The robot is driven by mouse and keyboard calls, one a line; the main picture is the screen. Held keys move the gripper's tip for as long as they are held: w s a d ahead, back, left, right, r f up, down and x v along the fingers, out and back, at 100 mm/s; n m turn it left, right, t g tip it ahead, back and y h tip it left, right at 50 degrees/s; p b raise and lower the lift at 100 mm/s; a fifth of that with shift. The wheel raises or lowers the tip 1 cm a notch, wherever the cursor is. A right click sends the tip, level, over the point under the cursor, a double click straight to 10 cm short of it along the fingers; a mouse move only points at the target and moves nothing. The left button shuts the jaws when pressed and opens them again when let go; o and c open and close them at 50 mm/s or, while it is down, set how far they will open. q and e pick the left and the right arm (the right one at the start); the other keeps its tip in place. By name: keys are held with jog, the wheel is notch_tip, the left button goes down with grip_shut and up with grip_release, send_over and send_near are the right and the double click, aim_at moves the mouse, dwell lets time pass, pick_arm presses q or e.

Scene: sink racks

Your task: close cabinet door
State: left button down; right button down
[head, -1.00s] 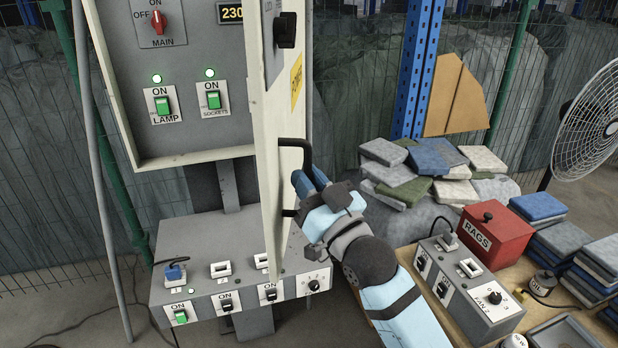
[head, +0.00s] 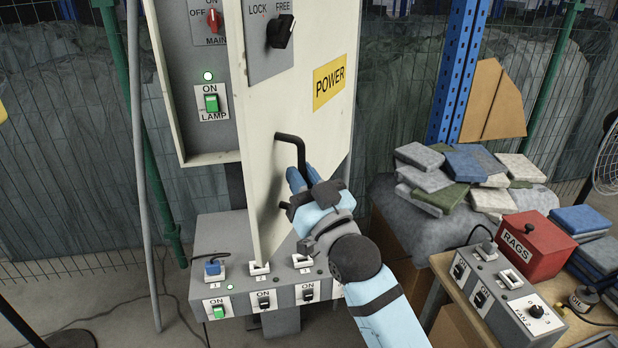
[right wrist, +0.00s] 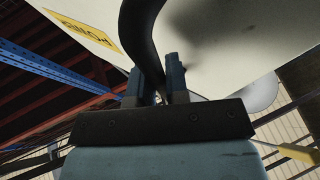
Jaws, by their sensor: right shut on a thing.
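The white cabinet door (head: 318,110) stands partly open in the head view, swung across the right part of the grey cabinet (head: 195,120). It carries a yellow POWER label, a LOCK/FREE knob (head: 280,31) and a black bar handle (head: 296,150). My right gripper (head: 299,180) is shut on the handle near its lower part. In the right wrist view the handle (right wrist: 140,40) runs between the two fingers (right wrist: 160,82), with the door (right wrist: 215,45) behind. The door hides the sockets switch. My left gripper is not in view.
A grey switch box (head: 240,240) sits below the door. A grey pole (head: 140,150) stands left of the cabinet.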

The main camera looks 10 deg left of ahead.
jog(key=shift+a, duration=0.1)
dwell(0.3)
jog(key=c, duration=1.1)
grip_release()
jog(key=shift+c, duration=0.2)
jog(key=b+v, duration=0.3)
jog(key=v, duration=1)
jog(key=shift+s+d+f, duration=0.15)
jog(key=shift+s+d, duration=0.1)
